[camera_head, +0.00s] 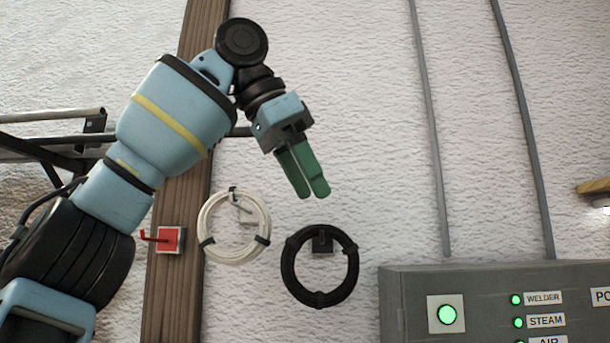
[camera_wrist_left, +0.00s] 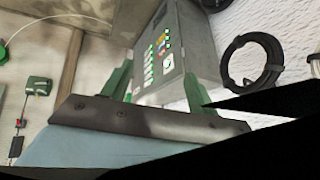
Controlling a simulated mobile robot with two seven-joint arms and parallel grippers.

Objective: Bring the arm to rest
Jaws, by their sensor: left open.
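My left arm comes in from the left in the head view, in front of the wall. My left gripper (camera_head: 315,193) has green fingers that point down and slightly right. Its jaws are open with nothing between them. It is above the black cable coil (camera_head: 289,272) and up and right of the white cable coil (camera_head: 211,247), apart from both in the picture. In the left wrist view the green fingers (camera_wrist_left: 157,88) stand apart, with the grey control box between them in the background. My right gripper is in neither view.
A grey control box (camera_head: 393,300) with green lights is at lower right. A red switch (camera_head: 169,239) sits on the wooden post (camera_head: 190,290). Two grey conduits (camera_head: 432,130) run up the wall. A dark metal frame (camera_head: 40,152) is at left.

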